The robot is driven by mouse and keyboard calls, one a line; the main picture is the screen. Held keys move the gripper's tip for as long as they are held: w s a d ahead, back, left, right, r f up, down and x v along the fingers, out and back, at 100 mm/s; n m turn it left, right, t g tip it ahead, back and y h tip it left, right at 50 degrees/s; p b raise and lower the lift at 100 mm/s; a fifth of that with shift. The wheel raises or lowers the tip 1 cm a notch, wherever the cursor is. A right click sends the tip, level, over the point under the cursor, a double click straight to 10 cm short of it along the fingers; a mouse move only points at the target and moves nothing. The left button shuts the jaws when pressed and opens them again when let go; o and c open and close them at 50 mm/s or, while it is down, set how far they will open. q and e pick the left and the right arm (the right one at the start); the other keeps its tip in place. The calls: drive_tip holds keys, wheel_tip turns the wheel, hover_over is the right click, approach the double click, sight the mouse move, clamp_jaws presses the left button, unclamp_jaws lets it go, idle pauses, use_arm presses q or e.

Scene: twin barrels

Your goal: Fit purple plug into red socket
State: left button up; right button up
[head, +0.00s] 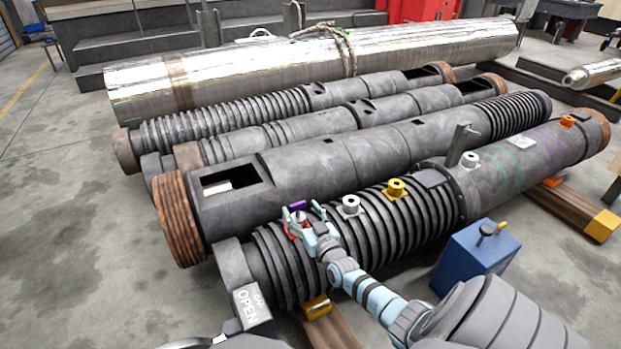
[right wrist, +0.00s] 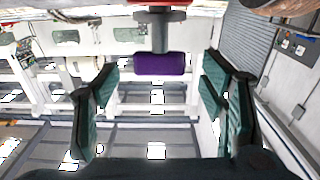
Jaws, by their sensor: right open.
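The purple plug (head: 297,205) shows as a small purple bar at my right gripper (head: 303,215) in the head view. In the right wrist view, the purple plug (right wrist: 160,64) has a grey stem and collar. The stem points at a bit of red (right wrist: 157,2) at the top edge. The red socket (head: 292,231) is on the ribbed near barrel, partly hidden by the gripper. The plug stands in line with it; I cannot tell how deep the stem sits. My right gripper (right wrist: 155,88) is open, a finger on either side of the plug, apparently not touching it. My left gripper is not in view.
The near barrel also carries a white socket (head: 351,207), a yellow one (head: 396,189), another white one (head: 470,160) and an orange one (head: 567,121). A blue box (head: 474,262) stands right of my arm. A grey bracket (head: 460,145) stands up from the barrel.

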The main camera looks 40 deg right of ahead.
drive_tip(key=v, duration=0.9)
